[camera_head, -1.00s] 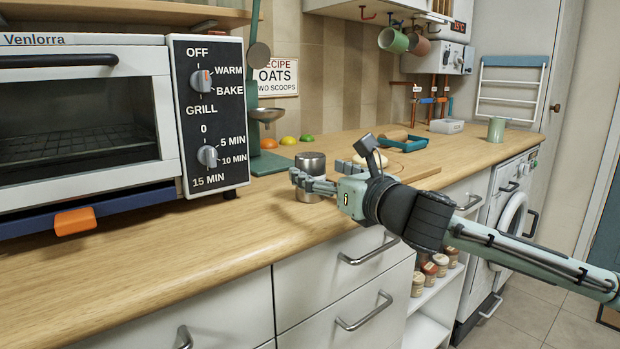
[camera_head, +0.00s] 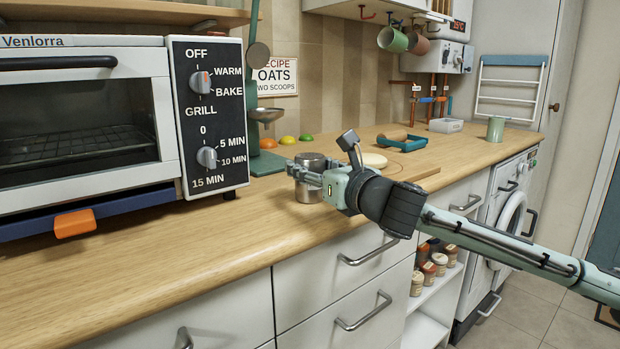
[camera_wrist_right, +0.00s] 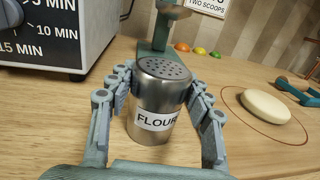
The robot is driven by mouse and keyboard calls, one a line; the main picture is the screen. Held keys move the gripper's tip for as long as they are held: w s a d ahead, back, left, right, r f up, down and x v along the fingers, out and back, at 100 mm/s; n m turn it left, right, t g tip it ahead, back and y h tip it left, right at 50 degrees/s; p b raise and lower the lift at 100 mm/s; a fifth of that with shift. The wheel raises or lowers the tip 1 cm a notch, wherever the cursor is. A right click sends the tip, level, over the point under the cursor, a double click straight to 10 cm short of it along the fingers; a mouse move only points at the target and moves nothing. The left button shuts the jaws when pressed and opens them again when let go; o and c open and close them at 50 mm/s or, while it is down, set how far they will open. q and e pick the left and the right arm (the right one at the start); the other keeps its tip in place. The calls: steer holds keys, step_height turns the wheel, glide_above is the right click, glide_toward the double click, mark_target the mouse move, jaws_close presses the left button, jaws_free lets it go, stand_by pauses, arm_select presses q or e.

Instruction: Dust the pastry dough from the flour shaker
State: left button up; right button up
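The flour shaker (camera_wrist_right: 160,97) is a metal cylinder with a perforated top and a "FLOUR" label. It stands upright on the counter, and in the head view (camera_head: 310,161) it is partly covered by my right gripper. My right gripper (camera_wrist_right: 160,78) has one finger on each side of the shaker. The fingers are spread, with a narrow gap at the left; contact at the right is unclear. The pastry dough (camera_wrist_right: 266,106) is a pale, flat round inside a circle line on a board, right of the shaker; it also shows in the head view (camera_head: 374,160). My left gripper is out of view.
The oven (camera_head: 85,120) stands on the left of the counter. A rolling pin (camera_head: 392,135) and blue tray (camera_head: 408,146) lie beyond the dough. The front counter left of the shaker is clear.

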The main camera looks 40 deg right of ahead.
steer(key=c, duration=0.7)
steer(key=shift+r, duration=0.1)
